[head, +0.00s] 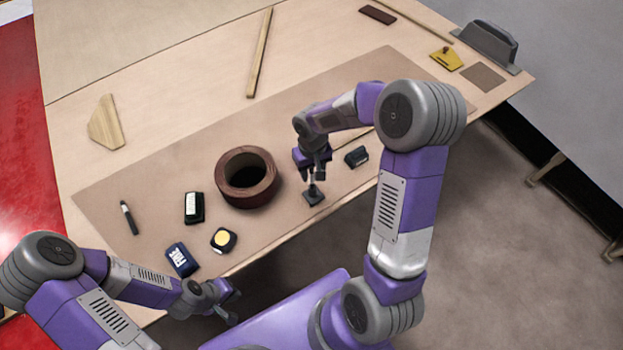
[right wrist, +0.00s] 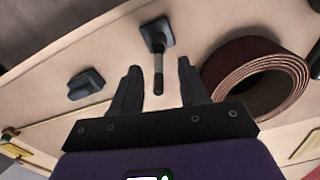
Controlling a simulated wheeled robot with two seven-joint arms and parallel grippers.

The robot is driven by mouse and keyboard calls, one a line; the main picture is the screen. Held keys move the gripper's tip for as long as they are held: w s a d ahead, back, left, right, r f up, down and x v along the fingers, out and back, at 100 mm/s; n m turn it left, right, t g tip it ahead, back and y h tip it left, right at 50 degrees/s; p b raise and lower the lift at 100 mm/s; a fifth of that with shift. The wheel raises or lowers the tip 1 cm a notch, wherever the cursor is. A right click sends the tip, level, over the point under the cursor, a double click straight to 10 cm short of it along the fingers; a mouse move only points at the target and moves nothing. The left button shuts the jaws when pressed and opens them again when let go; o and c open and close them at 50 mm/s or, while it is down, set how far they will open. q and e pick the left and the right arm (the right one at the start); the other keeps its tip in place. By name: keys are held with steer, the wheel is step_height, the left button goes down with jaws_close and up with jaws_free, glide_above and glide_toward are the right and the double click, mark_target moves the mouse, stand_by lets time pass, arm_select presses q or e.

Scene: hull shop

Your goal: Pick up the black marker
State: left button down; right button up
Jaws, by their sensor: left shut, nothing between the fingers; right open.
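A slim dark upright rod, which looks like the black marker (right wrist: 158,70), stands on a small square dark base (right wrist: 165,30). In the head view the base (head: 313,197) is near the mat's front edge, and the rod is mostly hidden by my right gripper (head: 314,178). That gripper is open and points down over it. In the right wrist view its fingers (right wrist: 158,64) are either side of the rod, apparently without touching it. Another pen-like dark thing with a pale end (head: 129,217) lies at the mat's left. My left gripper (head: 232,306) is shut and empty off the table's front edge.
A brown roll (head: 222,178) stands left of my right gripper, and a small black block (head: 356,157) lies to its right. A black box (head: 194,208), yellow-faced tape measure (head: 223,240) and blue box (head: 182,259) are at front left. The mat's far side is clear.

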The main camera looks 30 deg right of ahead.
mark_target(313, 185)
steer(key=f, duration=0.4)
steer(key=shift+w+d+f+b, duration=0.2)
steer(key=shift+w+f+b, duration=0.1)
steer(key=shift+f+b, duration=0.05)
jaws_close()
